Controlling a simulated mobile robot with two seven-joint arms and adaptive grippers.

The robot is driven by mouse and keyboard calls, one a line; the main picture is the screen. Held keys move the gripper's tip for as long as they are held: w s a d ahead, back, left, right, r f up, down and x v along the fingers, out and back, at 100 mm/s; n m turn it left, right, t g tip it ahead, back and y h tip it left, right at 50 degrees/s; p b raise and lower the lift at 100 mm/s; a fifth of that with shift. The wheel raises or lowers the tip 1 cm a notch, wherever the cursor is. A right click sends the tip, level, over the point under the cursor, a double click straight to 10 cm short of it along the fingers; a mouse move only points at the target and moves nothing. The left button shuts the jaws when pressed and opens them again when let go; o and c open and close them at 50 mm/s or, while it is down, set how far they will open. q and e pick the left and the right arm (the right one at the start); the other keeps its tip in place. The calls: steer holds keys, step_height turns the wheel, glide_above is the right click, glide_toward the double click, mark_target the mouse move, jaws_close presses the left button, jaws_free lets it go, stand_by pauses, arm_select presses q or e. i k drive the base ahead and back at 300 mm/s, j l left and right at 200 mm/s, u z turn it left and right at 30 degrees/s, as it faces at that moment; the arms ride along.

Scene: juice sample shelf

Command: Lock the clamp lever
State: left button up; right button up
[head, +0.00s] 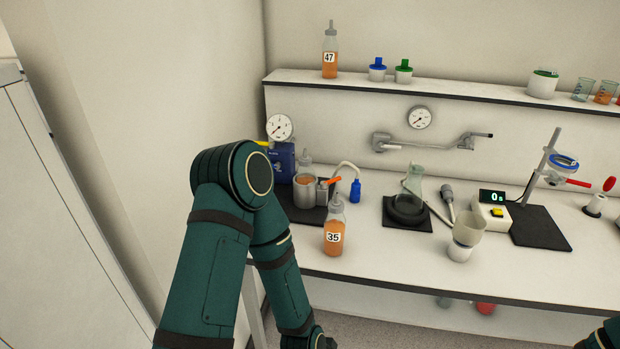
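A red lever (577,183) shows at the stand (545,165) with the blue ring (564,161) on the right. I cannot tell which is the clamp lever, or if either is locked. My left arm bends down in front of the bench, its gripper below the picture. Only a bit of my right arm shows at bottom right; its gripper is out of view.
Bottle 35 (334,236) stands near the front edge, close to the orange lever. A flask (413,190), a white cup (465,235) and a timer (491,211) stand further right. Bottle 47 (330,58) is on the shelf (450,90).

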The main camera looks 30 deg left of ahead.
mark_target(323, 185)
steer(key=i+l, duration=0.15)
steer(key=l, duration=0.25)
steer(key=i+l, duration=0.1)
steer(key=l, duration=0.25)
steer(key=i+l, duration=0.15)
steer(key=l, duration=0.25)
steer(key=l+u, duration=0.1)
steer(key=u, duration=0.3)
steer(key=l+u, duration=0.1)
steer(key=u, duration=0.35)
steer(key=l+u, duration=0.15)
steer(key=u, duration=0.25)
steer(key=i, duration=0.05)
